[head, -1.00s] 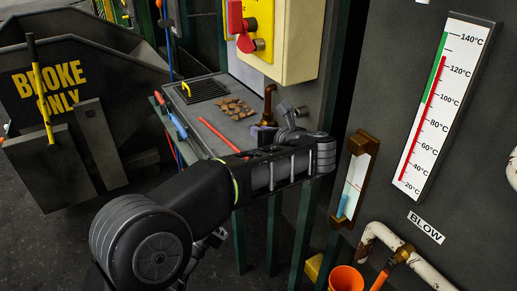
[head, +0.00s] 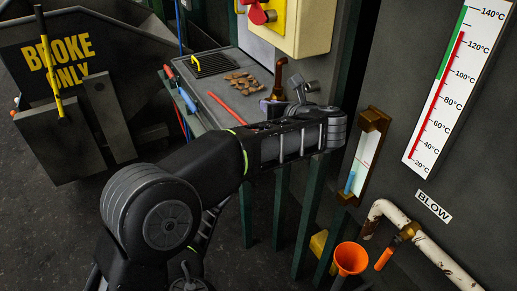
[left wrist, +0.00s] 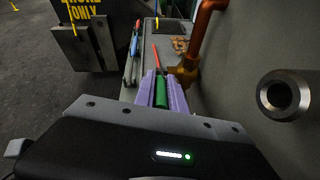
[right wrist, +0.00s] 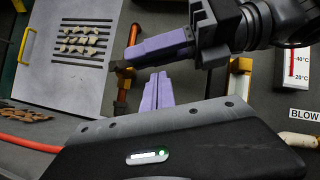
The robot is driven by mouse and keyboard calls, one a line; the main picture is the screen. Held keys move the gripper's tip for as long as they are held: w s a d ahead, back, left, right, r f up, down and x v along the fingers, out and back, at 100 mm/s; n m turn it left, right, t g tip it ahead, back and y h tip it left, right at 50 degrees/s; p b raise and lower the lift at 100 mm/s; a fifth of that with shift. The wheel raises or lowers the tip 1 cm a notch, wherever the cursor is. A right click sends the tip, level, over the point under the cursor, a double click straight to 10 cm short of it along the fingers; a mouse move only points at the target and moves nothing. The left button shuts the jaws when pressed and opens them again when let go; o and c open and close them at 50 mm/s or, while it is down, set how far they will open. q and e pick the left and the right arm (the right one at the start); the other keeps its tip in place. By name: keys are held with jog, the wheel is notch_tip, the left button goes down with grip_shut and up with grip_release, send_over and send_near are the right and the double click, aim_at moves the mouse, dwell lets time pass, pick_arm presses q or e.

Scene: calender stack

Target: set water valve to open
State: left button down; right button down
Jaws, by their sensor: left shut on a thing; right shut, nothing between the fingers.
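A brass valve (left wrist: 186,72) sits at the foot of a bent copper pipe (left wrist: 206,22) over the grey bench. My left gripper (left wrist: 160,90) has purple fingers shut on a green handle (left wrist: 162,94) beside the valve. In the head view the left gripper (head: 266,105) is at the pipe (head: 279,82), mostly hidden by its own arm. In the right wrist view the left gripper (right wrist: 150,47) reaches the valve (right wrist: 121,67). My right gripper (right wrist: 156,90) is shut and empty, apart from the pipe; it is not seen in the head view.
Brown pieces (head: 243,82), a red rod (head: 228,108) and a grate (head: 211,64) lie on the bench. A yellow box with a red switch (head: 262,14) hangs above. At right are a sight glass (head: 362,160), a thermometer (head: 452,85), an orange funnel (head: 351,259) and a white blow pipe (head: 437,259).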

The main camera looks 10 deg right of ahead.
jog(key=shift+w+r, duration=0.25)
jog(key=shift+r, duration=0.3)
jog(key=shift+w+r, duration=0.2)
jog(key=shift+r, duration=0.35)
